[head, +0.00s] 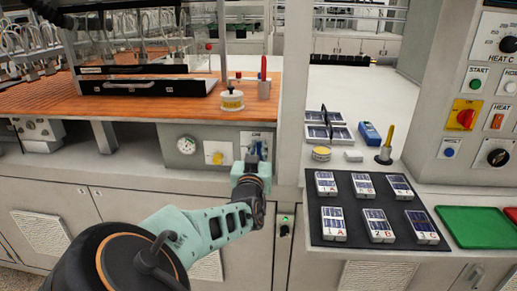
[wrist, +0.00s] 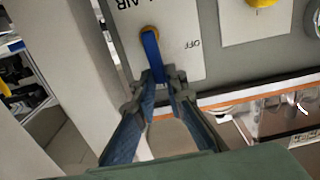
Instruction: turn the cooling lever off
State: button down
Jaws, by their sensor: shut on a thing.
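A blue lever (wrist: 152,55) is mounted on a brass-coloured pivot on a white plate (wrist: 185,60). The plate has an OFF mark to one side of the lever and a partly cut-off label ending in AIR. My gripper (wrist: 160,82) is shut on the free end of the blue lever, with one finger on each side. In the head view my gripper (head: 256,160) is at the grey panel under the orange worktop, and it hides most of the lever.
A yellow knob (head: 217,158) and a round gauge (head: 186,145) sit left of the lever on the same panel. A pale post (head: 292,110) stands close on the right. A dark mat (head: 345,235) with several labelled packs lies farther right.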

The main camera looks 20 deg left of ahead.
jog(key=shift+a, duration=0.1)
jog(key=a+n, duration=0.1)
jog(key=n, duration=0.1)
jog(key=a+f+n+p, duration=0.1)
jog(key=n, duration=0.2)
jog(key=a+n, duration=0.1)
jog(key=n, duration=0.2)
jog(key=shift+s+f, duration=0.15)
jog(key=shift+s, duration=0.25)
jog(key=n, duration=0.1)
jog(key=f+n, duration=0.1)
jog(key=n, duration=0.1)
jog(key=shift+a, duration=0.4)
jog(key=n, duration=0.1)
jog(key=f+n, duration=0.1)
jog(key=shift+s+a+n+b, duration=0.15)
jog(key=shift+a+n+b, duration=0.15)
jog(key=shift+n, duration=0.1)
jog(key=shift+f+n+b, duration=0.4)
jog(key=shift+n, duration=0.55)
jog(key=shift+f+n+b, duration=0.35)
jog(key=shift+n+b, duration=0.05)
jog(key=shift+n, duration=0.55)
